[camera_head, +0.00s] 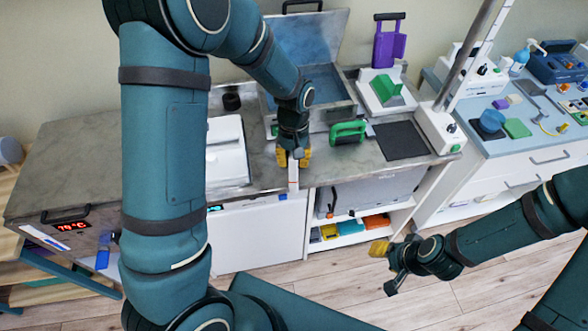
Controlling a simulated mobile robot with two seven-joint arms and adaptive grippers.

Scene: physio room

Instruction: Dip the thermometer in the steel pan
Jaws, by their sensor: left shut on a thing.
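My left gripper (294,157) points down at the counter's front edge, its yellow fingertips shut on a thin white stick with a reddish mark, the thermometer (293,177). The thermometer hangs below the fingertips in front of the counter; its upper part is hidden. The steel pan (342,112) stands behind the gripper, with its hinged lid (312,36) raised and a bluish inside. My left forearm covers part of the pan's left side. My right gripper (386,268) is at the lower right, in front of the shelves, with its fingers apart and nothing between them.
A green-handled object (348,132) and a dark mat (401,140) lie right of the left gripper. A white lidded unit (228,158) is on its left. A red 70 °C display (72,227) shows at far left.

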